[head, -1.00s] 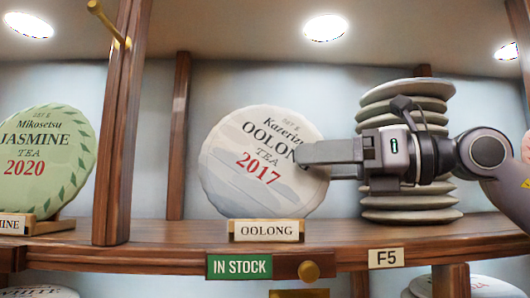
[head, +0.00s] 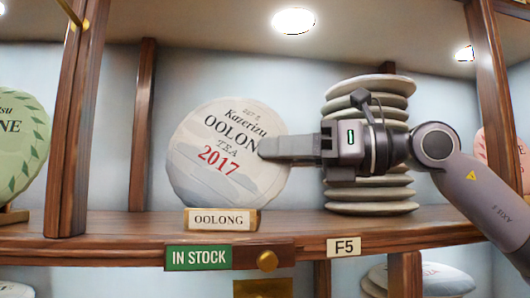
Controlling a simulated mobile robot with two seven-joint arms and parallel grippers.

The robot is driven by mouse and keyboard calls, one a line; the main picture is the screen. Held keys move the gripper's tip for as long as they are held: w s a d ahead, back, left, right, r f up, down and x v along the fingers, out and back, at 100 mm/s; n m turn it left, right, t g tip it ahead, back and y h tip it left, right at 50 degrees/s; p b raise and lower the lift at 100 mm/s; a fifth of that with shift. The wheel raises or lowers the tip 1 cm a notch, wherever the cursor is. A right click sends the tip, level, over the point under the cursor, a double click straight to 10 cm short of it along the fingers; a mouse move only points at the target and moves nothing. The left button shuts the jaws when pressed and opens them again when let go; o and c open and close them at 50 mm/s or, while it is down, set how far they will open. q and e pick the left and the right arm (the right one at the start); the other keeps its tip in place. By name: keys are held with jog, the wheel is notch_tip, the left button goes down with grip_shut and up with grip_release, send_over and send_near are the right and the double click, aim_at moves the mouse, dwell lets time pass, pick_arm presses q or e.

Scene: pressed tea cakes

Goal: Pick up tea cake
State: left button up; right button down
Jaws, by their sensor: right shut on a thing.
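The round, pale Oolong tea cake (head: 205,178), printed "Kazerizu Oolong Tea 2017", stands upright on the shelf behind a small OOLONG name plate (head: 220,220). My right gripper (head: 268,148) comes in from the right and is shut on the cake's right edge. One finger lies across the front of the cake and covers the end of the word OOLONG. The other finger is hidden behind the cake. I cannot tell whether the cake's lower edge touches its stand. My left gripper is not in view.
A stack of several pale cakes (head: 370,87) stands behind my right gripper. A green Jasmine cake (head: 18,150) is at the left, past a wooden post (head: 75,130). A pink cake (head: 490,150) shows at the right. The shelf (head: 110,235) carries an IN STOCK sign (head: 198,257) and an F5 label (head: 343,247).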

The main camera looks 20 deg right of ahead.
jog(key=shift+r, duration=0.45)
notch_tip(320, 180, up, 10)
jog(key=shift+s+r, duration=0.1)
jog(key=s+a+b, duration=0.2)
jog(key=s+a, duration=0.1)
jog(key=s, duration=0.6)
jog(key=s+a+b, duration=0.2)
jog(key=s+b, duration=0.1)
jog(key=s, duration=0.6)
jog(key=shift+s+a, duration=0.4)
jog(key=shift+w+r, duration=0.1)
jog(key=shift+r, duration=0.05)
